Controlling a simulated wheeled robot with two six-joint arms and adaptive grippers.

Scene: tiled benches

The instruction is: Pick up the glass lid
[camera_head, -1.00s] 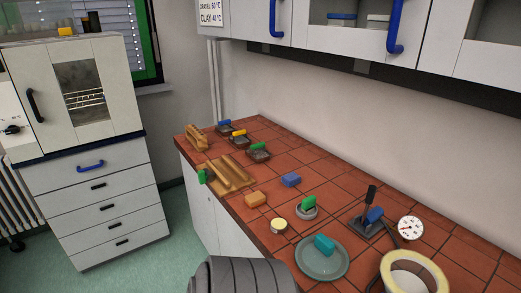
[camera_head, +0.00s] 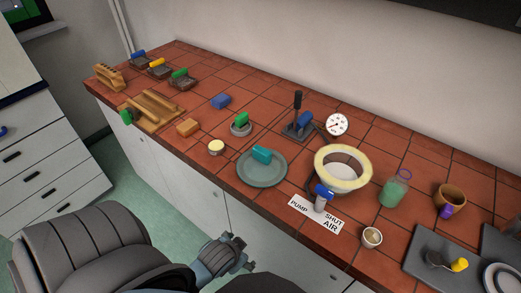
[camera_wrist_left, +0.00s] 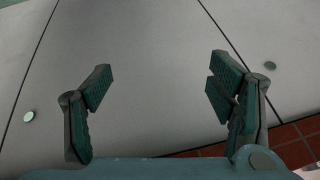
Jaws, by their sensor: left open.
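The glass lid (camera_head: 250,175) is a round grey-green disc with a teal grip (camera_head: 262,155) on top. It lies flat on the red tiled bench near the front edge, left of a pot with a wide pale-yellow rim (camera_head: 322,165). My left gripper (camera_head: 237,254) is in front of the bench, below its front edge and apart from the lid. In the left wrist view my left gripper (camera_wrist_left: 162,80) is open and empty, with grey cabinet fronts behind it. The lid does not show in that view. My right gripper is not in view.
Near the lid are a small cream-topped jar (camera_head: 216,147), a green-handled round piece (camera_head: 240,126) and a blue-knobbed valve (camera_head: 323,196) by a lettered plate. A gauge (camera_head: 337,124), green bottle (camera_head: 393,188) and small cup (camera_head: 372,238) stand farther right.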

